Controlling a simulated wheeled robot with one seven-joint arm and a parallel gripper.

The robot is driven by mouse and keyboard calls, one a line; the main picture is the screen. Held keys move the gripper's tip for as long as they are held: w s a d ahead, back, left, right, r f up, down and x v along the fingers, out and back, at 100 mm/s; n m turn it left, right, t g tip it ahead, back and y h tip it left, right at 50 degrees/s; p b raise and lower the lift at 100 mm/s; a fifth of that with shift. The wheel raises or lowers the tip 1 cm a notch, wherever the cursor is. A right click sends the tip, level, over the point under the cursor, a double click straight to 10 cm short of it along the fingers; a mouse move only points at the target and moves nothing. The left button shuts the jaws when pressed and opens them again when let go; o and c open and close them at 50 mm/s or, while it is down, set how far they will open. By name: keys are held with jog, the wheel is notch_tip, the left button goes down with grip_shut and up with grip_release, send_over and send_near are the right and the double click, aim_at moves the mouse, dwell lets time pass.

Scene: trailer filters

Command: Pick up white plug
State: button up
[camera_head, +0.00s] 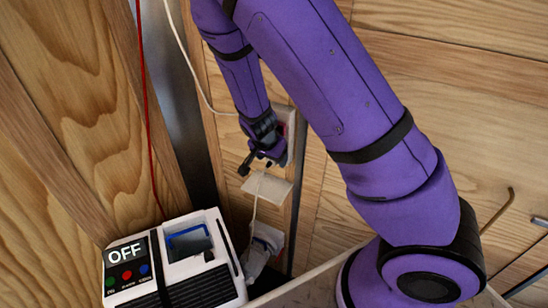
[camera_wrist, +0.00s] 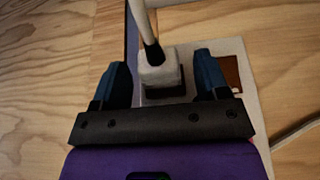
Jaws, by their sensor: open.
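In the wrist view, a white block-shaped plug (camera_wrist: 159,72) with a dark collar and a pale cord stands at a light wall plate (camera_wrist: 236,55). My gripper (camera_wrist: 163,64) is open, with one dark blue finger on each side of the plug. Gaps show between the plug and both fingers. In the head view, my gripper (camera_head: 262,160) is at the light outlet plate (camera_head: 290,120) on the wooden wall, and it hides the plug there. A white cord (camera_head: 190,65) runs down to this spot.
A white device (camera_head: 205,280) with an "OFF" screen stands at lower left, with a red cable (camera_head: 146,100) above it. A small pale shelf (camera_head: 267,188) sits just below my gripper. A white corded object (camera_head: 262,248) is lower down. Wooden walls surround the corner.

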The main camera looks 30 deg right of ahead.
jog(key=c, duration=1.1)
jog(key=shift+a+r, duration=0.15)
jog(key=shift+a, duration=0.05)
jog(key=shift+s+a+r, duration=0.15)
jog(key=shift+r, duration=0.05)
grip_shut()
jog(key=shift+s+a+r, duration=0.1)
jog(key=shift+a+r, duration=0.1)
jog(key=shift+r, duration=0.05)
jog(key=s+a+r, duration=0.6)
jog(key=s+a, duration=0.1)
jog(key=a, duration=0.3)
jog(key=shift+s+a+r, duration=0.15)
jog(key=shift+s+r, duration=0.15)
jog(key=shift+r, duration=0.1)
jog(key=shift+a, duration=0.1)
